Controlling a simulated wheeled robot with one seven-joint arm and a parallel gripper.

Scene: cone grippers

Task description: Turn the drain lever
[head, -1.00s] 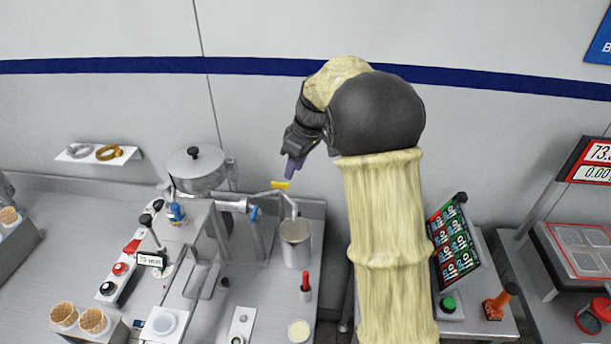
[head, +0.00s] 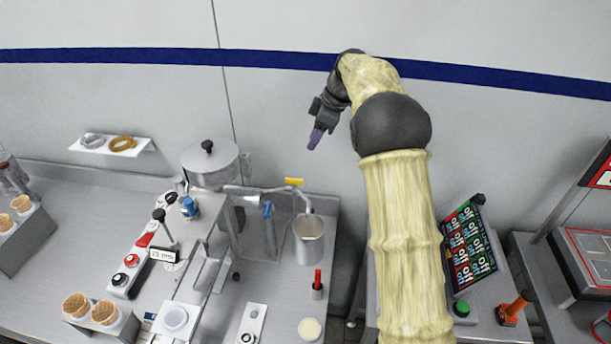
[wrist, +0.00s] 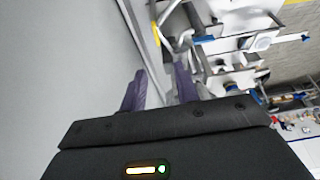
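A blue lever (head: 267,209) hangs on the metal pipe (head: 245,192) that runs right from the steel pot; it looks like the drain lever, though I cannot read a label. The pipe bends down over a metal cup (head: 308,240). A small yellow piece (head: 293,181) shows just above the pipe. My gripper (head: 316,138) is in the air above and to the right of the lever, apart from it and the pipe. In the wrist view its two purple fingers (wrist: 160,90) stand apart with nothing between them. The lever cannot be told for certain there.
The lidded steel pot (head: 210,165) stands left of the pipe. A red-topped holder (head: 317,284) stands in front of the cup. A dark panel with several "off" tiles (head: 469,245) is to the right of my arm. The wall is close behind.

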